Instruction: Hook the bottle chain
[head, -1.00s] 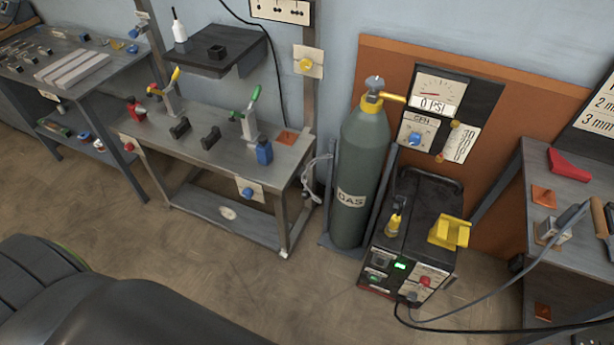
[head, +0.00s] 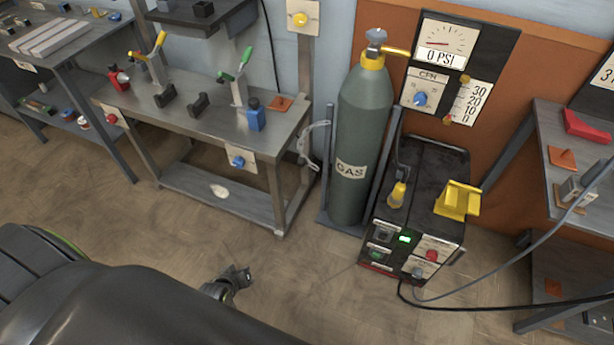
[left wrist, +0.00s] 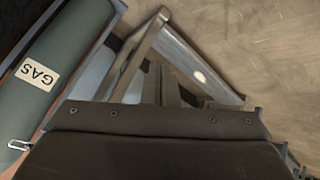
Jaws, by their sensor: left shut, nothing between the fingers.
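The green gas bottle (head: 360,130) stands upright in its rack, with a GAS label and a yellow neck. It also shows in the left wrist view (left wrist: 65,45), tilted and upside down. The pale chain (head: 312,145) hangs in a bunch at the rack's left side, by the bench post; its links are too small to make out. A small silver clip (left wrist: 19,145) shows at the left wrist view's lower left. My left gripper (head: 240,276) is shut and empty over the floor, left of and in front of the bottle, apart from it. My right gripper is not in view.
A black welder (head: 425,185) with a yellow bracket stands right of the bottle. A steel bench (head: 190,122) with clamps stands to the left. A cable (head: 480,300) runs across the right side. The floor (head: 290,290) before the bottle is clear.

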